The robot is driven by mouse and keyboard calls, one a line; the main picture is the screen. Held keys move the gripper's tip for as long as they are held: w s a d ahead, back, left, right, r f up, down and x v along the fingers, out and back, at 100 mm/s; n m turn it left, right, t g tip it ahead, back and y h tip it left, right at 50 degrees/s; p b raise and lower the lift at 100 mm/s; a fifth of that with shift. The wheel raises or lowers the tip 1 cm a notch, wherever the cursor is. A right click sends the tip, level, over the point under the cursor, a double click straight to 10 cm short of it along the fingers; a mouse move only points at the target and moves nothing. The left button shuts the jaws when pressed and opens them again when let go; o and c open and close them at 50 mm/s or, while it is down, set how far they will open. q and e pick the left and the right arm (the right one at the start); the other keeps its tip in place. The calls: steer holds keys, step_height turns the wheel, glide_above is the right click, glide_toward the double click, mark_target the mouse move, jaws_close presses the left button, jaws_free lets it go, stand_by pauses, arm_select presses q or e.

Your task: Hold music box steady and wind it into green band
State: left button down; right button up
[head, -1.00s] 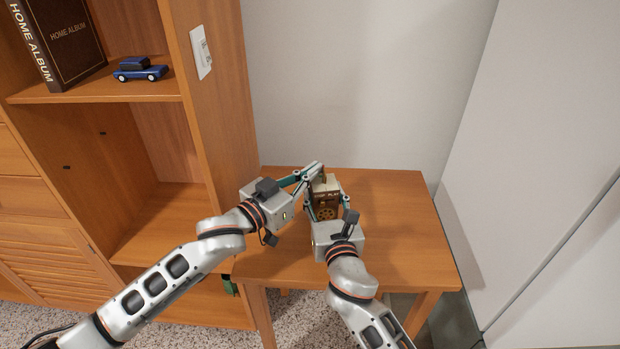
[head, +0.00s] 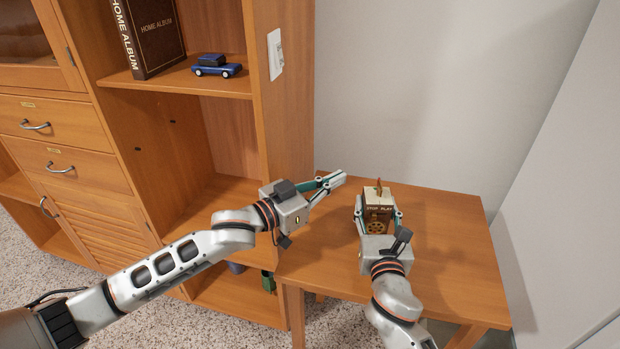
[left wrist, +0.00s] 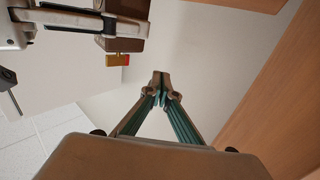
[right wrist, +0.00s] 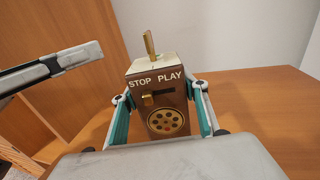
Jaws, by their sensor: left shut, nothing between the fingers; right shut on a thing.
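The music box (head: 376,213) is a small brown box with a cream top, upright on the wooden table (head: 445,240). In the right wrist view its front (right wrist: 165,92) reads STOP PLAY, above a gold slider (right wrist: 160,97) at the STOP side and a round gold grille (right wrist: 168,122). A gold key (right wrist: 150,45) stands up from its top. My right gripper (head: 378,208) is shut on the box's sides. My left gripper (head: 341,176) is shut and empty, left of the box and apart from the key; its closed tips show in the left wrist view (left wrist: 160,78). I cannot make out a green band.
A wooden shelf unit (head: 290,110) stands left of the table, holding a blue toy car (head: 217,66) and a home album (head: 150,35). A wall is behind the table. The tabletop right of the box is clear.

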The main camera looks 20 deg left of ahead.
arm_select(q)
steer(key=s+a, duration=0.1)
steer(key=a, duration=0.5)
steer(key=shift+a, duration=0.25)
arm_select(e)
steer(key=o, duration=1.4)
steer(key=shift+o, duration=0.2)
